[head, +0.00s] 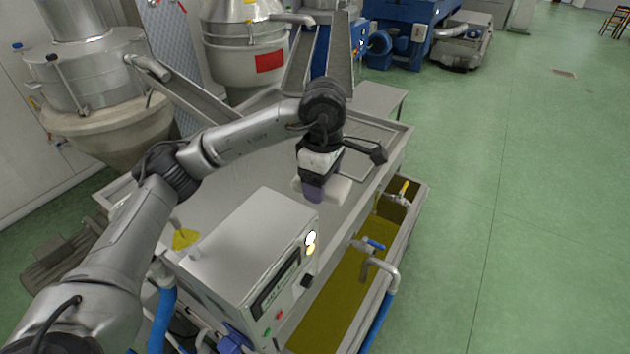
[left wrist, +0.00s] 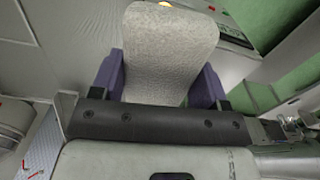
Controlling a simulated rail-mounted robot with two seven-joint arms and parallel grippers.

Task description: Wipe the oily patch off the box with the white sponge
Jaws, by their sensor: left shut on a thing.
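My left gripper (head: 316,188) is shut on the white sponge (head: 338,190), just beyond the far edge of the grey box (head: 245,235). In the left wrist view the sponge (left wrist: 168,55) sits between the two purple fingers of my left gripper (left wrist: 160,82). The box has a pale, flat top and a front panel with a display and buttons. I cannot make out an oily patch on its top; its far side is hidden. In the head view I cannot tell whether the sponge touches anything. My right gripper is not in view.
A yellow object or patch (head: 185,239) shows left of the box. A lit lamp (head: 310,239) is at the box's front corner. Taps (head: 372,245) and a trough of yellow-green liquid (head: 345,305) lie to the right. Steel vessels (head: 90,85) stand behind; green floor is open at right.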

